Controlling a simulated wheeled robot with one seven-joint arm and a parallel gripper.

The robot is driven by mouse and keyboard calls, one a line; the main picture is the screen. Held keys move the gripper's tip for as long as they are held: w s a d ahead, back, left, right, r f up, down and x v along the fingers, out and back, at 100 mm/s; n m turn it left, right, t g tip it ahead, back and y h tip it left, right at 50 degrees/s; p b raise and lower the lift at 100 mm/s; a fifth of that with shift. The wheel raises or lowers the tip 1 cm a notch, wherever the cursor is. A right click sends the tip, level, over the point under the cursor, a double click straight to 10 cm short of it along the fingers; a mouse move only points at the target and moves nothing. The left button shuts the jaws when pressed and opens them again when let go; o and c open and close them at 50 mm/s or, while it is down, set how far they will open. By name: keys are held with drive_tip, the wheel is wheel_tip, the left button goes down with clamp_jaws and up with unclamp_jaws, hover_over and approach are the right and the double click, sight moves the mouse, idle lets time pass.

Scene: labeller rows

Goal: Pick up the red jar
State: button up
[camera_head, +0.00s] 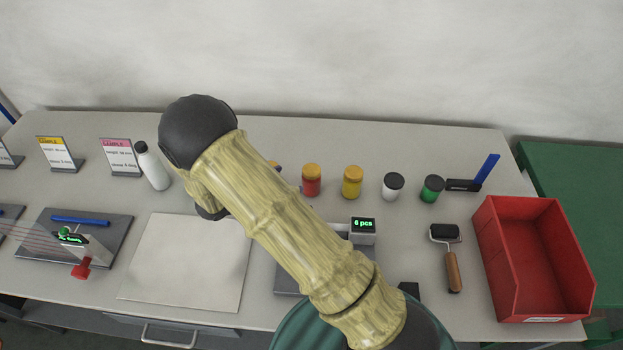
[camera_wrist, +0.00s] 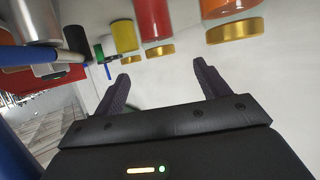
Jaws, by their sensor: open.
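The red jar (camera_head: 311,184) has a yellow-gold lid and stands upright on the grey bench, just right of my arm in the head view. In the wrist view the red jar (camera_wrist: 155,18) appears upside down, cut by the top edge, with its gold lid towards my gripper. My gripper (camera_wrist: 160,62) is open and empty. The jar lies ahead of the fingertips, roughly in line with the gap and apart from them.
A yellow jar (camera_head: 352,184), white jar (camera_head: 392,189) and green jar (camera_head: 432,191) stand right of the red one. An orange jar (camera_wrist: 226,10) is on its other side in the wrist view. A counter display (camera_head: 363,226), roller (camera_head: 446,234) and red bin (camera_head: 489,253) stand nearby.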

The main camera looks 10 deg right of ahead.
sight(316, 170)
drive_tip(key=p+x, duration=0.1)
drive_tip(key=x, duration=0.5)
drive_tip(key=shift+w+d+f, duration=0.15)
drive_tip(key=shift+d+f, duration=0.05)
drive_tip(key=shift+d, duration=0.1)
drive_tip(key=p+x, duration=0.1)
drive_tip(key=x, duration=0.5)
drive_tip(key=shift+a, duration=0.1)
drive_tip(key=c, duration=1.2)
wheel_tip(316, 170, up, 10)
drive_tip(key=shift+r+b, duration=0.1)
drive_tip(key=shift+b, duration=0.65)
